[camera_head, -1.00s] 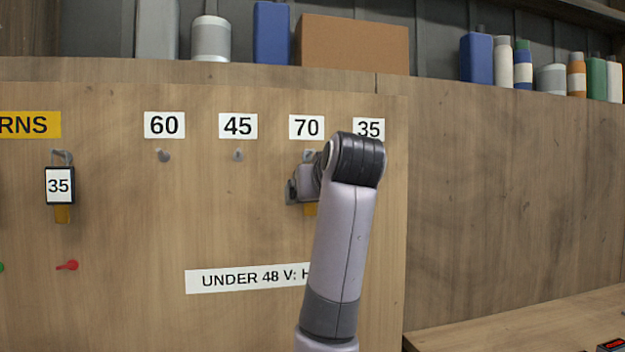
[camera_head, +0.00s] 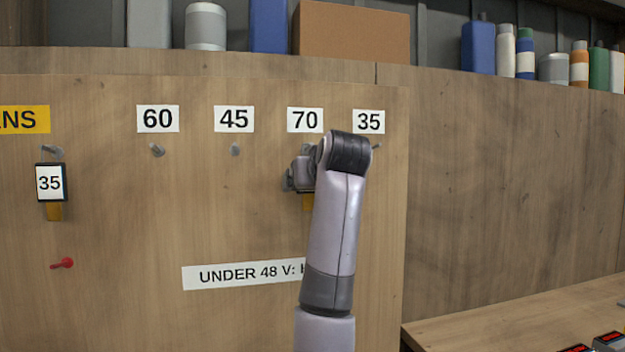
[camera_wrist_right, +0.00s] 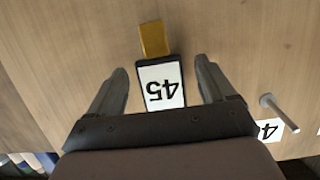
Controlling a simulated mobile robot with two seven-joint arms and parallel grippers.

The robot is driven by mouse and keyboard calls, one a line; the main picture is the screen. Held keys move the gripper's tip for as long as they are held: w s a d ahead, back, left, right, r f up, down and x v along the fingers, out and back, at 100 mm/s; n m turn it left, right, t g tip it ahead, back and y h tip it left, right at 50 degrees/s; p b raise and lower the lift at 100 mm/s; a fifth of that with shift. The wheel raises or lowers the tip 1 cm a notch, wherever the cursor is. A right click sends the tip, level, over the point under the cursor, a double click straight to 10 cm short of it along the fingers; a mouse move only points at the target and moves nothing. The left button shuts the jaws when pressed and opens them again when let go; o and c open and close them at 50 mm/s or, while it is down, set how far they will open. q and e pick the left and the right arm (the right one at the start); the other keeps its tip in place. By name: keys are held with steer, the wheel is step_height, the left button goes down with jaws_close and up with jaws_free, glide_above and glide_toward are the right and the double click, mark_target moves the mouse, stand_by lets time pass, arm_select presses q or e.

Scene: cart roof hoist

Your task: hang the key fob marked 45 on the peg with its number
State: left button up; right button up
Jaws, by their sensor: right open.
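The key fob marked 45 (camera_wrist_right: 161,85) is black-edged with a white face and a yellow tab, upside down in the right wrist view. My right gripper (camera_wrist_right: 160,68) is open, with one finger on each side of the fob and visible gaps. In the head view my right gripper (camera_head: 300,175) is at the board below the 70 label (camera_head: 305,120). It hides most of the fob there; a yellow tab (camera_head: 308,202) shows beneath. The peg under the 45 label (camera_head: 234,119) is bare (camera_head: 235,150). It also shows in the right wrist view (camera_wrist_right: 279,111). My left gripper is out of view.
A fob marked 35 (camera_head: 50,184) hangs at the left, above a red peg (camera_head: 62,263). The peg under the 60 label (camera_head: 157,150) is bare. My right forearm covers part of the lower sign (camera_head: 240,274). A bench (camera_head: 520,318) stands at lower right.

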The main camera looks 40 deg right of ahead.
steer(key=c, duration=1.3)
steer(key=shift+o, duration=0.2)
steer(key=shift+r, duration=0.1)
steer(key=shift+r, duration=0.3)
steer(key=shift+v, duration=2.45)
steer(key=shift+s+a+f, duration=0.1)
steer(key=shift+s+f, duration=0.05)
steer(key=shift+s+a+b, duration=0.2)
steer(key=shift+s+a, duration=0.2)
steer(key=shift+s, duration=0.3)
steer(key=shift+s+a+b, duration=0.25)
steer(key=shift+s+a, duration=0.1)
steer(key=shift+s, duration=0.35)
steer(key=shift+s+a+b, duration=0.2)
steer(key=shift+s+a, duration=0.2)
steer(key=shift+s, duration=0.3)
